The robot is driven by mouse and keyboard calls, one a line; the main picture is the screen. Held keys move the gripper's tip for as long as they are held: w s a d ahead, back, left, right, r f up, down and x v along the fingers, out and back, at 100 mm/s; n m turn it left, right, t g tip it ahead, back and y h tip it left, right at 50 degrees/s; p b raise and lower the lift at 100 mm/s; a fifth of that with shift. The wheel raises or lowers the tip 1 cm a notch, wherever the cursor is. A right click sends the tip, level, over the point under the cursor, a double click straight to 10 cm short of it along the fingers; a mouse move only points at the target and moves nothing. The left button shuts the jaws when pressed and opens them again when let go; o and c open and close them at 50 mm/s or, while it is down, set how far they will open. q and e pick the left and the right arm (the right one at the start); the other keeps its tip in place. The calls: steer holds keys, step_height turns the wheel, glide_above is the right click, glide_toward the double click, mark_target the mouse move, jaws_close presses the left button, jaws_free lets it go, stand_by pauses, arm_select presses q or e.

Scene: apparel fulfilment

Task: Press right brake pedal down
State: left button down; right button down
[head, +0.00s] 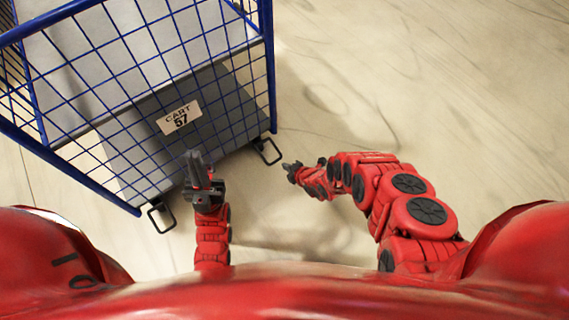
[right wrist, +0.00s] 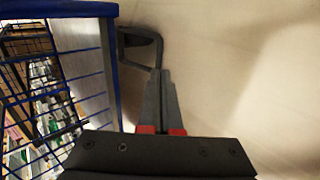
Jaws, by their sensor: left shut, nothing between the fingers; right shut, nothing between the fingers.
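The right brake pedal (head: 269,152) is a dark metal loop at the lower right corner of the blue cart (head: 272,60). In the right wrist view the pedal (right wrist: 141,47) shows just beyond the fingertips. My right gripper (head: 287,167) is shut and empty, close to the pedal on its right side; I cannot tell whether it touches. It also shows in the right wrist view (right wrist: 160,75). A similar left pedal (head: 161,216) is at the cart's other near corner. My left gripper (head: 195,158) is shut and empty, in front of the cart's mesh side.
The cart has blue wire mesh walls, grey panels and a "CART 57" label (head: 179,117). Its mesh wall stands close to the left of my right gripper. The pale floor (head: 430,80) to the right is clear.

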steer(key=p+v, duration=0.5)
steer(key=v, duration=0.2)
steer(key=shift+w, duration=0.2)
